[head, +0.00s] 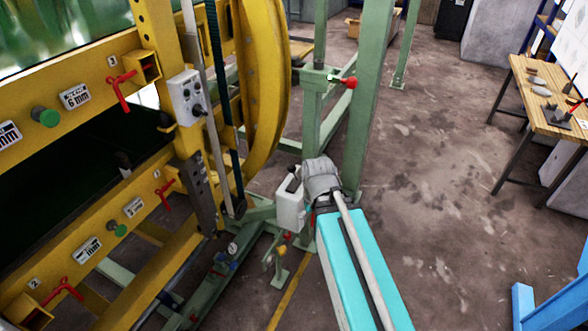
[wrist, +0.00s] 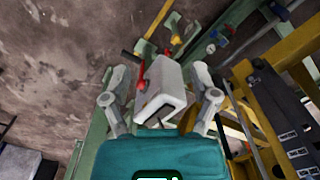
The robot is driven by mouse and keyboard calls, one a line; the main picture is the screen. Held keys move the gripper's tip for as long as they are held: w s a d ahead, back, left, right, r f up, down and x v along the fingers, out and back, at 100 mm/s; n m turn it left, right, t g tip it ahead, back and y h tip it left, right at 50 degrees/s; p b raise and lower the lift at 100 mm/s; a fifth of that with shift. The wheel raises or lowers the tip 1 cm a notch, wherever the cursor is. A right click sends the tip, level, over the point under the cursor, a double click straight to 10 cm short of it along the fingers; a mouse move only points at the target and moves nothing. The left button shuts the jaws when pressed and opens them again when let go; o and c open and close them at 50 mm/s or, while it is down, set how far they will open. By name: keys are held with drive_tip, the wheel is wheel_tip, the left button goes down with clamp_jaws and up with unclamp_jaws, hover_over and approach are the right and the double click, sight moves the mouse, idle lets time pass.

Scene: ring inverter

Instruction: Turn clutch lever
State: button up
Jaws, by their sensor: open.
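My gripper (wrist: 160,74) is open, its two grey fingers spread to either side of a pale box-shaped housing (wrist: 162,98). A red lever (wrist: 141,72) shows just beyond the left finger, beside the housing. In the head view, my arm reaches to the green frame and a white box (head: 290,208) with a dark handle sits just left of my wrist; my fingertips are hidden there. A red-knobbed lever (head: 349,82) sticks out of a green post higher up. I cannot tell for sure which of these is the clutch lever, nor whether a finger touches anything.
The yellow ring inverter (head: 265,75) fills the left, with red handles (head: 122,90) and a grey control box (head: 187,96). A green post (head: 365,100) stands close behind my wrist. A workbench (head: 545,95) stands at the right. The floor between is clear.

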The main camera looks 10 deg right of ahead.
drive_tip(key=n+t+y+b, duration=1)
drive_tip(key=y+b, duration=0.6)
drive_tip(key=b, duration=0.8)
approach(291, 168)
drive_tip(key=d+n+g, duration=0.1)
drive_tip(key=d, duration=0.3)
drive_tip(key=shift+s+f, duration=0.15)
drive_tip(key=shift+s, duration=0.05)
drive_tip(key=shift+a, duration=0.15)
drive_tip(key=shift+f+x, duration=0.15)
drive_tip(key=shift+x, duration=3.25)
drive_tip(key=shift+f+x, duration=0.15)
drive_tip(key=shift+x, duration=3.25)
